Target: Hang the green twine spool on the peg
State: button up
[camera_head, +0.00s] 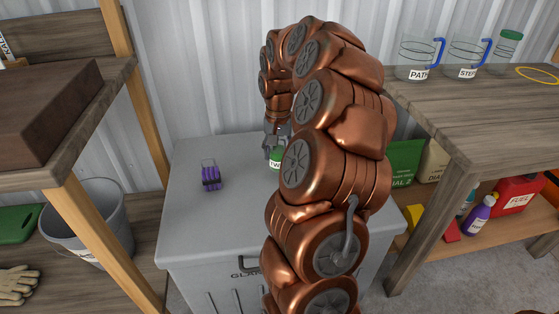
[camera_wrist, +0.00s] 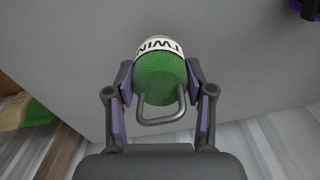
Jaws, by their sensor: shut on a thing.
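The green twine spool (camera_wrist: 160,76) sits between the two finger pads of my gripper (camera_wrist: 160,92) in the wrist view. It has a white band lettered "TWIN" and a grey wire loop on the side toward my palm. In the head view, my gripper (camera_head: 276,147) points down over the grey chest, and a small part of the spool (camera_head: 275,163) shows below it. My arm hides the rest. I cannot tell whether the spool touches the lid. I cannot make out a peg in either view.
The grey chest (camera_head: 190,225) has a mostly clear lid with a purple item (camera_head: 211,177) left of my gripper. A wooden shelf (camera_head: 75,95) stands left. A workbench (camera_head: 440,115) with labelled glass jugs (camera_head: 418,58) stands right. A corrugated wall (camera_head: 205,60) is behind.

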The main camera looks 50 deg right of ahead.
aim_at(278, 162)
jog(key=shift+s+f+b, duration=0.1)
jog(key=shift+f+b, duration=0.3)
jog(key=shift+f, duration=1.15)
jog(key=shift+f, duration=0.2)
jog(key=o, duration=1.3)
